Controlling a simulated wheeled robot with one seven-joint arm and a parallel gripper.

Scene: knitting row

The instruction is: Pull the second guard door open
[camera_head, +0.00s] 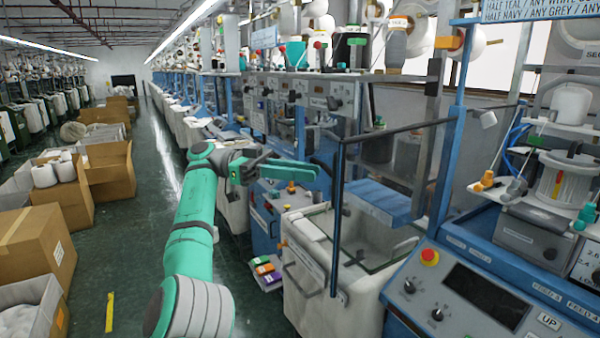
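A clear guard door (395,200) with a dark frame stands at the right of centre, its top rail running to a blue machine post. Its dark upright edge (337,225) is nearest the aisle. I cannot tell whether this is the second guard door. My teal and grey arm reaches up from the bottom, then bends right. My gripper (318,168) is at the arm's end, just left of the upper part of that upright edge. Its fingers are small and dark against the machines. Whether they touch the door frame or are open is unclear.
A white bin (315,300) stands below the door. A control panel (470,290) with a red button is at the lower right. Cardboard boxes (35,245) line the aisle's left side.

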